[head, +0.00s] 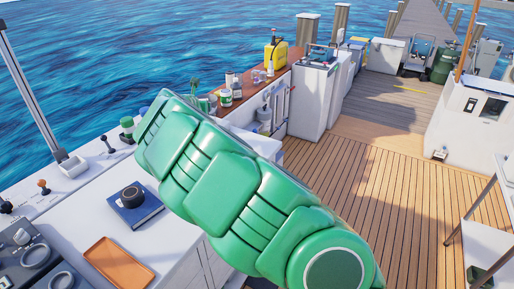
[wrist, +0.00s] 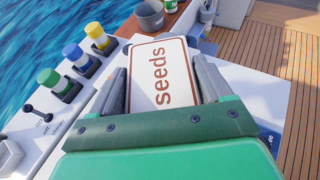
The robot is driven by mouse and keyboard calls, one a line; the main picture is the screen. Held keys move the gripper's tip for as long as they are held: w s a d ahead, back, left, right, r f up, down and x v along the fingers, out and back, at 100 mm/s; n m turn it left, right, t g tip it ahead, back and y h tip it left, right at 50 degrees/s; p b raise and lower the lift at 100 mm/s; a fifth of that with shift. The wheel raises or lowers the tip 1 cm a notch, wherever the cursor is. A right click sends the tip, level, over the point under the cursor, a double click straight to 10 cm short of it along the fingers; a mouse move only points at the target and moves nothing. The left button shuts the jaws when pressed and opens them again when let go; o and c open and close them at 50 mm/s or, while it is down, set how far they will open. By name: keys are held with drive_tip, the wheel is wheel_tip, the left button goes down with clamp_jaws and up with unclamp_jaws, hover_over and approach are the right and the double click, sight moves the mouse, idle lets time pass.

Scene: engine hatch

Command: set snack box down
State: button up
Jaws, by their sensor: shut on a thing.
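In the wrist view, my gripper (wrist: 158,66) is shut on a white box (wrist: 162,82) with a brown border and the word "seeds" on its face, the only box I see that fits the snack box. One grey finger presses each side. Below and beyond the box is a white surface (wrist: 245,85); I cannot tell whether the box touches it. In the head view, my green arm crosses the middle and hides the gripper and the box.
The white counter (head: 170,240) holds an orange tray (head: 118,262) and a blue book (head: 135,212) with a dark round object on it.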

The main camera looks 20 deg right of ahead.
drive_tip(key=shift+w+d+n+y, duration=0.2)
drive_tip(key=shift+d+n+y, duration=0.1)
drive_tip(key=shift+d, duration=0.3)
drive_tip(key=shift+w+d+n+y, duration=0.2)
drive_tip(key=shift+d+y, duration=0.1)
drive_tip(key=shift+d, duration=0.3)
drive_tip(key=s+d+n+g+y, duration=0.1)
drive_tip(key=s+d+n+y, duration=0.1)
drive_tip(key=d+n+y, duration=0.3)
drive_tip(key=s+d+n+y, duration=0.1)
drive_tip(key=s+d+y, duration=0.1)
drive_tip(key=d, duration=0.6)
drive_tip(key=s+d+n+g+y, duration=0.35)
drive_tip(key=s+d, duration=0.25)
drive_tip(key=s, duration=0.5)
drive_tip(key=shift+n+t+y, duration=0.25)
drive_tip(key=shift+n+t, duration=0.1)
drive_tip(key=shift+w+d+f, duration=0.35)
drive_tip(key=shift+w+f, duration=2.05)
drive_tip(key=shift+f, duration=0.15)
drive_tip(key=shift+w+d+f, duration=0.3)
drive_tip(key=shift+w+f, duration=2.1)
drive_tip(key=shift+f, duration=0.1)
drive_tip(key=shift+w+d+f, duration=0.35)
drive_tip(key=shift+w+f, duration=2.05)
drive_tip(key=shift+f, duration=1.55)
drive_tip(key=shift+f, duration=0.1)
